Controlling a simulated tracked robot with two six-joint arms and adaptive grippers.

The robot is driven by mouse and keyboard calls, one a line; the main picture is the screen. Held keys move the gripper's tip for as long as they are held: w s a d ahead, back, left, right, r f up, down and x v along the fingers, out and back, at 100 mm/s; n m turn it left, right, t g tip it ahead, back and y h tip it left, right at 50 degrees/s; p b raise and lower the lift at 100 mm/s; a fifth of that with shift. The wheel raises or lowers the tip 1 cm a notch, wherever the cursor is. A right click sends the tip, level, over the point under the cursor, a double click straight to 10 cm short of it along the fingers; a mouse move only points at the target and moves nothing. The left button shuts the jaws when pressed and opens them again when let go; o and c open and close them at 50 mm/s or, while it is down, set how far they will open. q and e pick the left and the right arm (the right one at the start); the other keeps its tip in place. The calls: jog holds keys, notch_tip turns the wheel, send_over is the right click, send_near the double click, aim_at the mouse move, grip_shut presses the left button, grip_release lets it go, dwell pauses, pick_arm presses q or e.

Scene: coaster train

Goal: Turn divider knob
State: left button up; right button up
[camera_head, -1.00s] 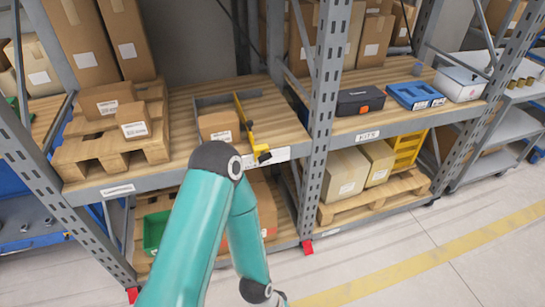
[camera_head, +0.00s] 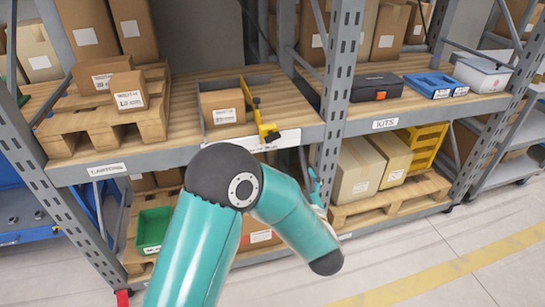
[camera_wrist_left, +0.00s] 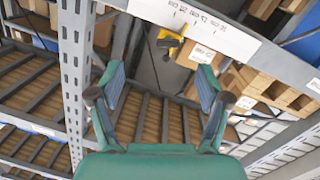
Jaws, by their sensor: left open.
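The yellow divider (camera_head: 252,103) stands at the right of a small carton on the middle shelf. Its front end, with a dark knob (camera_head: 270,134), sticks out over the shelf's front edge. In the left wrist view the yellow front end (camera_wrist_left: 172,36) shows beyond the shelf edge, with the dark knob (camera_wrist_left: 168,43) below it. My left gripper (camera_wrist_left: 160,78) is open and empty, with the knob apart from it, above the gap between its fingers. In the head view only a small part of my left gripper (camera_head: 315,186) shows behind my arm, right of and below the knob.
A grey rack upright (camera_head: 334,120) stands to the right of the divider. A small carton (camera_head: 223,108) sits to the left of it. The lower shelf holds cartons (camera_head: 356,170) and a green bin (camera_head: 152,230). The floor (camera_head: 440,250) in front is clear at the right.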

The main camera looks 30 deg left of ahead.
aim_at(274, 139)
pick_arm(q)
jog(key=shift+n+g+y, duration=0.3)
jog(key=shift+n+y, duration=0.3)
jog(key=shift+y, duration=0.2)
jog(key=x, duration=0.5)
jog(key=r+p+x, duration=0.1)
jog(key=x, duration=0.5)
jog(key=s+a+x, duration=0.1)
jog(key=x, duration=0.4)
jog(key=shift+w+a+r+p, duration=0.2)
jog(key=shift+a+r+p, duration=0.1)
jog(key=shift+r, duration=0.1)
pick_arm(e)
jog(key=shift+r, duration=0.4)
pick_arm(q)
jog(key=shift+d, duration=0.1)
